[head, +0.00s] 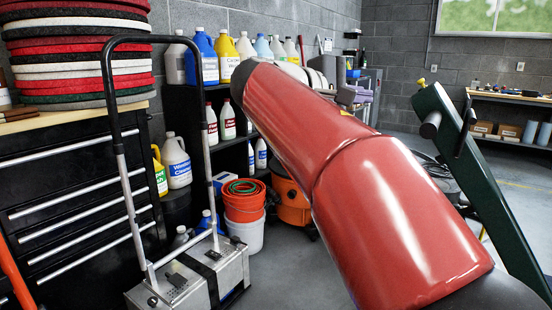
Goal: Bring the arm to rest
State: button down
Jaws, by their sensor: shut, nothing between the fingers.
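My red arm crosses the picture from the bottom right up to the middle, close to the camera. Its upper end lies in front of the shelves of bottles. My gripper does not show in the head view, so I cannot see where its fingers are. A stack of round buffer pads (82,57) in red, white, black and green stands at the upper left, left of my arm. No pad shows in contact with the arm.
The pads stand on a black drawer cabinet (70,190). A hand truck (122,165) with a grey metal base stands beside it. Behind are shelved bottles (203,58), an orange bucket (243,203) and an orange vacuum (288,200). A workbench (510,99) is at the right.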

jog(key=s+d+f+m+g+y, duration=0.1)
jog(key=s+d+f+y, duration=0.25)
jog(key=f, duration=0.55)
jog(key=s+d+f+m+g+y, duration=0.1)
jog(key=s+d+f+y, duration=0.3)
jog(key=f, duration=0.5)
jog(key=s+a+f+m+y, duration=0.3)
jog(key=s+f, duration=0.5)
jog(key=s+a+f+m+y, duration=0.3)
jog(key=s+a+f+y, duration=0.1)
jog(key=s+f, duration=0.5)
jog(key=shift+f+m, duration=0.25)
jog(key=shift+m, duration=0.15)
jog(key=shift+d, duration=0.1)
